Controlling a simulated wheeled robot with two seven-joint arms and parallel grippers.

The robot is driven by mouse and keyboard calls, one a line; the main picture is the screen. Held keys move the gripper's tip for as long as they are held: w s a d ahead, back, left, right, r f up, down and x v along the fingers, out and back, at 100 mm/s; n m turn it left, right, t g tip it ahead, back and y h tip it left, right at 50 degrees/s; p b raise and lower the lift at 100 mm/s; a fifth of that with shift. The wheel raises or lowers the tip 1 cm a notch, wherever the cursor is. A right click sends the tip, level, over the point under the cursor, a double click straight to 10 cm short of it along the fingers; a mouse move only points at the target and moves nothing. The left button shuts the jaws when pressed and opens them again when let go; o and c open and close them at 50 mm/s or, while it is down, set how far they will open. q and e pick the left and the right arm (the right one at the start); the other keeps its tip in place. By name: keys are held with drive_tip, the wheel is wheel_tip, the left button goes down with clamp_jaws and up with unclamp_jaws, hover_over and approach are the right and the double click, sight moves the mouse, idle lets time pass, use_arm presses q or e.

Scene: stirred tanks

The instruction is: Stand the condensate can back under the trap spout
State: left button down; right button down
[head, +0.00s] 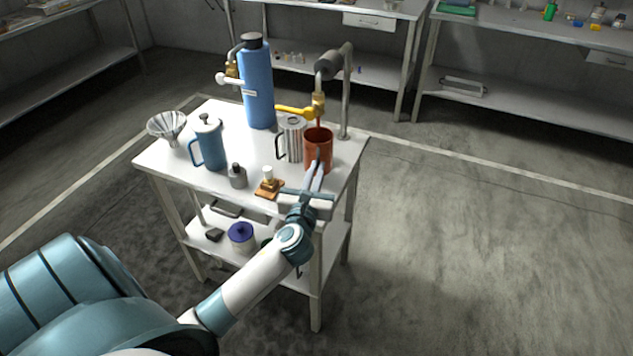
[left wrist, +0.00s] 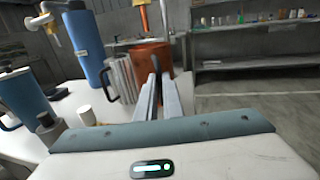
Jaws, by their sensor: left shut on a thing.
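The condensate can (head: 312,139), an orange-brown open cup, stands upright at the right end of the white table; it also shows in the left wrist view (left wrist: 144,51). The trap spout (head: 319,107), a brass fitting with a yellow lever, is directly above the can, with a thin reddish piece between them. My left gripper (head: 318,165) reaches in from the front and is shut on the can's near side. In the left wrist view its fingers (left wrist: 156,88) hide part of the can. Whether the can's base touches the table is hard to tell.
A ribbed metal jug (head: 291,141) stands close left of the can. A blue cylinder (head: 258,85), blue pot (head: 210,146), glass funnel (head: 167,127), small grey bottle (head: 237,176) and brown stamp-like block (head: 268,186) share the table. A grey post (head: 345,100) rises behind the can.

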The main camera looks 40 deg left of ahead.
use_arm(q)
wheel_tip(320, 180, down, 3)
drive_tip(key=shift+r, duration=0.1)
drive_tip(key=shift+f+b, duration=0.3)
drive_tip(key=shift+f, duration=0.2)
use_arm(e)
drive_tip(key=shift+w+a+r, duration=0.2)
drive_tip(key=shift+w+a, duration=0.3)
drive_tip(key=shift+w, duration=0.35)
drive_tip(key=shift+f, duration=0.1)
use_arm(q)
drive_tip(key=c, duration=1.9)
unclamp_jaws()
use_arm(e)
drive_tip(key=shift+w, duration=0.2)
drive_tip(key=shift+t, duration=0.3)
drive_tip(key=shift+w, duration=0.1)
